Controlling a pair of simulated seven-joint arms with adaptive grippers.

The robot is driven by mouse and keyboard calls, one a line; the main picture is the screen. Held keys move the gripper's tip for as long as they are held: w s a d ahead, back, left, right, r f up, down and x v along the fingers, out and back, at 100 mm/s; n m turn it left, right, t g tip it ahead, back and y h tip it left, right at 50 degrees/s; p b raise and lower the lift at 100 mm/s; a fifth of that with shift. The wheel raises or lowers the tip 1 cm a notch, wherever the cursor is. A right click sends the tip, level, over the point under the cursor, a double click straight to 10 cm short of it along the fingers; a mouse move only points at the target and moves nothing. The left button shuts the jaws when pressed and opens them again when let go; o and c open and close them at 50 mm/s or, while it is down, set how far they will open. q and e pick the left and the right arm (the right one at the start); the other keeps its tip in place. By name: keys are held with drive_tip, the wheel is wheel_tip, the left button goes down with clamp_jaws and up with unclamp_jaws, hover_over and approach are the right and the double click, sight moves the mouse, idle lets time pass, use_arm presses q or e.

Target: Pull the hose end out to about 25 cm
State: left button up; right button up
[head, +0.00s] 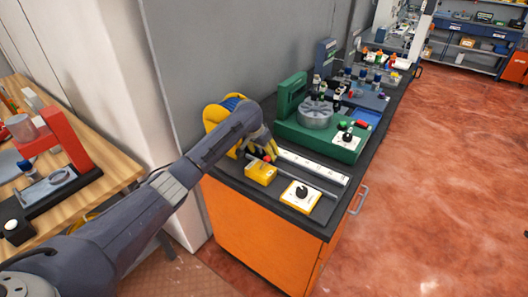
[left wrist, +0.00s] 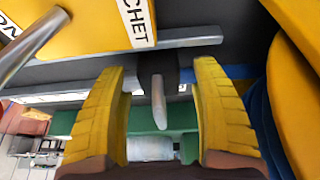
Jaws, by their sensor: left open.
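A yellow reel (head: 214,112) with blue hose (head: 232,102) stands at the far left end of the dark bench, partly behind my left arm. The reel (left wrist: 298,95) fills the right side of the left wrist view. My left gripper (head: 268,150) is beside the reel, with its yellow fingers apart. In the left wrist view a pale grey peg (left wrist: 158,102) on a dark block (left wrist: 152,65) shows between the open fingers. A short blue stretch (left wrist: 240,72) leads from the block toward the reel, so this appears to be the hose end. I cannot tell whether either finger touches it.
A yellow ratchet box (head: 261,173) sits close in front of the gripper. A white marked strip (head: 315,168) runs right along the bench, and a yellow box with a black knob (head: 300,197) is near the front edge. A green machine (head: 290,125) stands behind.

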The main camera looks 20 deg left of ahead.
sight(323, 183)
use_arm(q)
drive_tip(key=shift+c, duration=0.2)
clamp_jaws()
drive_tip(key=shift+s+d+f, duration=0.1)
drive_tip(key=shift+s+d, duration=1.1)
drive_tip(key=shift+d, duration=2.3)
drive_tip(key=shift+s+d+r, duration=0.1)
drive_tip(key=shift+s+d, duration=1.05)
drive_tip(key=shift+d, duration=2.35)
drive_tip(key=shift+s+d+f, duration=0.1)
drive_tip(key=shift+s+d, duration=1.1)
drive_tip(key=shift+d, duration=2.3)
drive_tip(key=shift+s+d, duration=0.25)
drive_tip(key=shift+d, duration=0.5)
drive_tip(key=shift+s+d, duration=0.25)
drive_tip(key=shift+d, duration=0.5)
drive_tip(key=shift+c, duration=1.1)
unclamp_jaws()
drive_tip(key=shift+o, duration=1)
